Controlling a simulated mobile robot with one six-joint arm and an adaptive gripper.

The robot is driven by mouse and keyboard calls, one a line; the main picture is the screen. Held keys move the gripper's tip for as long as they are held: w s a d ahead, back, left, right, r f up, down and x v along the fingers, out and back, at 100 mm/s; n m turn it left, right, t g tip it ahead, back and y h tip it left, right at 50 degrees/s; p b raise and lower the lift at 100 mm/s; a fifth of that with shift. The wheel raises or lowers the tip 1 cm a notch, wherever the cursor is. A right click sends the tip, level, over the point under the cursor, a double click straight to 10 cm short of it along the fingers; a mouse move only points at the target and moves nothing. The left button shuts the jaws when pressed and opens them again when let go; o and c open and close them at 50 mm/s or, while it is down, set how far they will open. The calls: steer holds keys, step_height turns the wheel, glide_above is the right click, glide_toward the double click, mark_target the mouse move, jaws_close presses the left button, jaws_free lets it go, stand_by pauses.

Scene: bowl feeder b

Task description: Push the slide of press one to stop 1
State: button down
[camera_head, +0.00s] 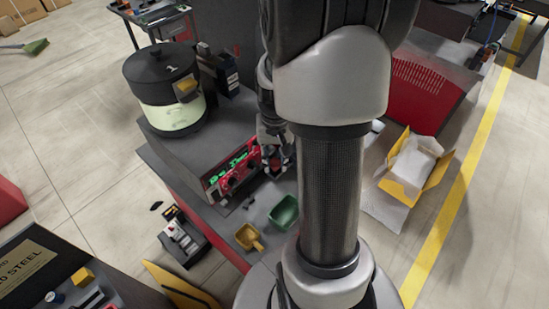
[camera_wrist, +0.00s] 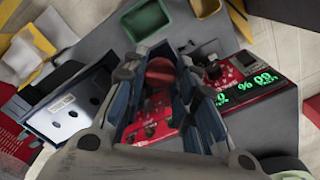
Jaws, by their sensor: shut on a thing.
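A red control panel (camera_head: 232,172) with green lit digits is on the front of the grey bench unit. In the wrist view the red panel (camera_wrist: 245,80) shows dark knobs and green digits. My gripper (camera_head: 277,158) is at the panel's right end in the head view. In the wrist view my gripper (camera_wrist: 161,68) is shut on a rounded red knob (camera_wrist: 160,73) between its fingers. The fingers hide much of the panel around the knob. I cannot read which press or stop this is.
A bowl feeder (camera_head: 165,85) with a black lid stands on the unit. A yellow box (camera_head: 415,165) holding a white bag is to the right. A blue-and-white housing (camera_wrist: 75,105) is close left of my gripper.

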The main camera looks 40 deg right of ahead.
steer(key=d+p, duration=0.1)
steer(key=d, duration=0.6)
steer(key=w+d, duration=0.1)
steer(key=d, duration=0.6)
steer(key=d+p, duration=0.1)
steer(key=d, duration=0.6)
steer(key=shift+w+d+p, duration=0.1)
steer(key=shift+w+p, duration=0.25)
steer(key=c, duration=1.2)
jaws_free()
steer(key=shift+c, duration=0.2)
